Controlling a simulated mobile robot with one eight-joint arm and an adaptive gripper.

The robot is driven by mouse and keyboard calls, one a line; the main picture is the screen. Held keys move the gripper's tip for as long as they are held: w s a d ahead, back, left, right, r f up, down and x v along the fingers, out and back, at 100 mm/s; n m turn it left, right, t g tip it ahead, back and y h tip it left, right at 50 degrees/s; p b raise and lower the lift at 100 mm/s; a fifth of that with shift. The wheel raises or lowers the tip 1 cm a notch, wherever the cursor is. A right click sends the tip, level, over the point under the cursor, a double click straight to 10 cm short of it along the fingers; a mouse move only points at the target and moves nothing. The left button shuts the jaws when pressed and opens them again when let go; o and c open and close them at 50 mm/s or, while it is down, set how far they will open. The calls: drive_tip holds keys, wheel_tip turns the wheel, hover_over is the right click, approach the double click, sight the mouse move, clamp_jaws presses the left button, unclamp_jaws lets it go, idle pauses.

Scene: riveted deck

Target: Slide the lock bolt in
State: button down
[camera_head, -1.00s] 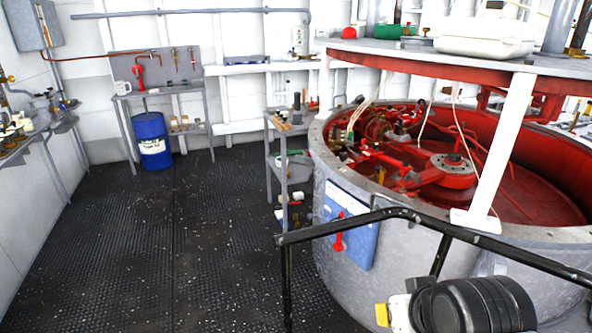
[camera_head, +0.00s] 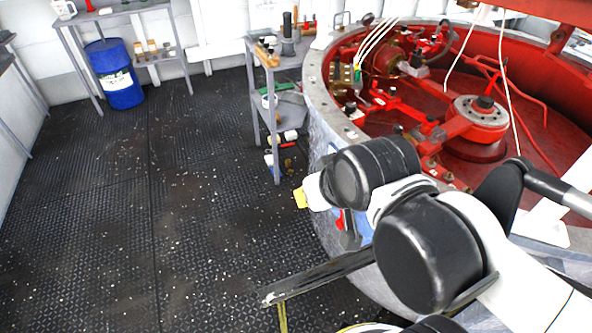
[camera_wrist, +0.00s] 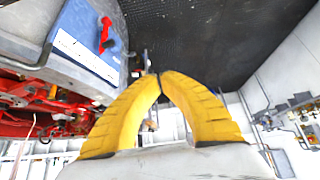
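A blue panel (camera_wrist: 78,38) with a red handle (camera_wrist: 104,34) is on the side of the grey round tub, at upper left in the wrist view. The handle looks like the lock bolt's, but I cannot be sure. In the head view my arm covers most of the panel (camera_head: 363,229), and only a bit of the red handle (camera_head: 339,221) shows. My gripper (camera_wrist: 159,76) has two yellow fingers meeting at their tips, with nothing between them. In the head view its yellow end (camera_head: 300,198) is left of the tub, apart from the panel.
The grey tub rim (camera_head: 318,95) encloses red machinery. A black rail (camera_head: 318,277) crosses in front of the tub. A grey shelf cart (camera_head: 272,110) stands beside the tub, and a blue drum (camera_head: 114,75) is farther back. The dark deck at left is clear.

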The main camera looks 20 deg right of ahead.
drive_tip(key=w+d+r+p, duration=0.1)
drive_tip(key=w+d+r, duration=0.15)
drive_tip(key=w, duration=0.95)
drive_tip(key=w+d+f+n+g+p, duration=0.1)
drive_tip(key=w+d+f, duration=0.1)
drive_tip(key=w, duration=0.5)
drive_tip(key=w+d+f+n+g+p, duration=0.1)
drive_tip(key=w+d+f, duration=0.2)
drive_tip(key=w, duration=0.5)
drive_tip(key=w+d+f, duration=0.2)
drive_tip(key=w+f, duration=0.1)
drive_tip(key=f, duration=0.5)
drive_tip(key=w+d+f+p, duration=0.1)
drive_tip(key=w+d+f, duration=0.2)
drive_tip(key=f, duration=0.6)
drive_tip(key=w+d+f+n+g+y, duration=0.1)
drive_tip(key=w+d+f, duration=0.2)
drive_tip(key=w+f, duration=0.2)
wheel_tip(320, 180, down, 4)
drive_tip(key=shift+d+r+p, duration=0.1)
drive_tip(key=shift+d+p, duration=0.1)
drive_tip(key=shift+p, duration=0.1)
